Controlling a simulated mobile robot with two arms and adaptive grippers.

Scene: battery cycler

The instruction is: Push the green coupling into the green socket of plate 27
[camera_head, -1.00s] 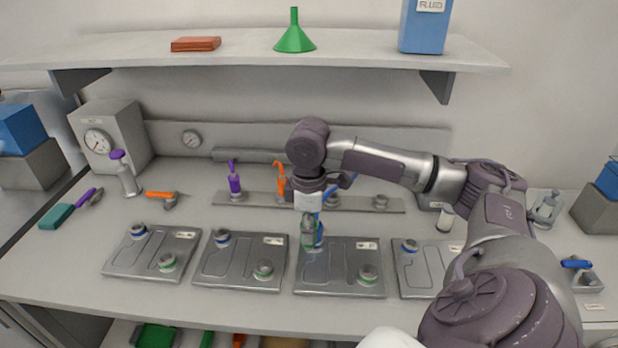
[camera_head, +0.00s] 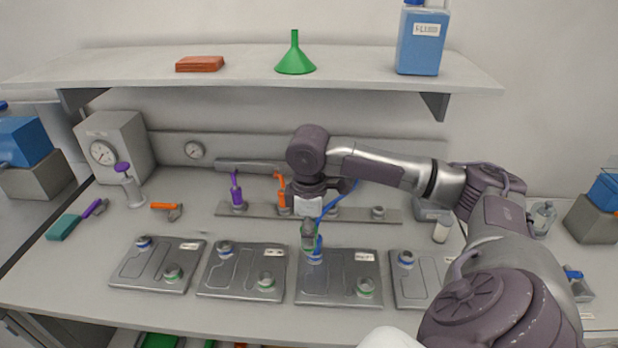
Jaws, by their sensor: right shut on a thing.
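My right gripper (camera_head: 309,238) points down over the back left corner of the third plate (camera_head: 325,290) from the left. It is shut on a small coupling, with a thin green edge showing; the fingers hide most of it. A blue hose (camera_head: 335,198) runs up from there beside the wrist. The blue-ringed socket (camera_head: 315,258) of this plate is right below the fingers; I cannot tell whether the coupling touches it. The green-ringed socket (camera_head: 365,288) at the plate's front right is uncovered. The plate labels are too blurred to read surely. My left gripper is not in view.
Similar plates stand left (camera_head: 240,283), far left (camera_head: 150,275) and right (camera_head: 408,288), each with raised sockets. Behind is a rail (camera_head: 345,213) with purple (camera_head: 237,190) and orange (camera_head: 281,187) handled parts. A shelf (camera_head: 250,80) overhangs the back. The bench front is clear.

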